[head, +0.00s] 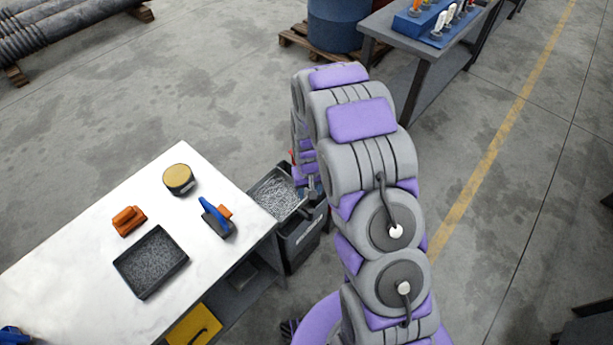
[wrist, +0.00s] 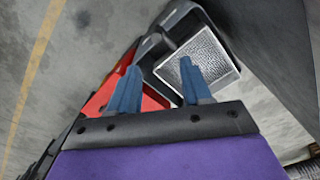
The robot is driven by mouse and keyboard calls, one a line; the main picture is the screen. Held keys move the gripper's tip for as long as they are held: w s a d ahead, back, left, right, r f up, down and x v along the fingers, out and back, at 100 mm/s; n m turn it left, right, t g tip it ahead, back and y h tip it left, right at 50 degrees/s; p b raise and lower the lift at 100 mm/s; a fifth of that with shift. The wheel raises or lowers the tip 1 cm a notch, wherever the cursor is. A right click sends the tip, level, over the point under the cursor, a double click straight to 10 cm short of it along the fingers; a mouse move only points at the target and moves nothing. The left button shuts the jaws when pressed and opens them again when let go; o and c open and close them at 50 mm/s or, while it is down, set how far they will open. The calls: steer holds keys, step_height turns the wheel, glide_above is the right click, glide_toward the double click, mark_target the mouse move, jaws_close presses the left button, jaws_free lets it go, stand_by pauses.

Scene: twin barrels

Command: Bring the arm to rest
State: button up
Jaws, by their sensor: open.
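My arm, grey with purple pads, rises from the lower right in the head view and bends over, its end hanging down beside the dark bin (head: 300,240). In the wrist view my gripper (wrist: 160,85) shows two blue fingers, spread apart with nothing between them. Beyond the fingers are a tray with a silvery, speckled filling (wrist: 203,62) and a red thing (wrist: 150,103), partly hidden by the fingers. In the head view the fingers are mostly hidden by my own arm.
A white-topped workbench (head: 75,262) stands at left, bearing a black tray (head: 150,262), an orange block (head: 128,220), a round tin (head: 178,179) and a blue-handled tool (head: 217,217). A blue barrel (head: 338,22) and a grey table (head: 425,75) stand behind my arm. Floor at right is mostly clear.

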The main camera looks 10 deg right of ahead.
steer(key=shift+r, duration=0.1)
steer(key=s+r+g, duration=0.1)
steer(key=s+r, duration=0.9)
steer(key=r, duration=0.3)
steer(key=s+r, duration=1)
steer(key=r, duration=0.2)
steer(key=s+r, duration=0.2)
steer(key=s, duration=0.5)
steer(key=s+r, duration=0.2)
steer(key=s, duration=0.4)
steer(key=shift+s+d+r+g, duration=0.4)
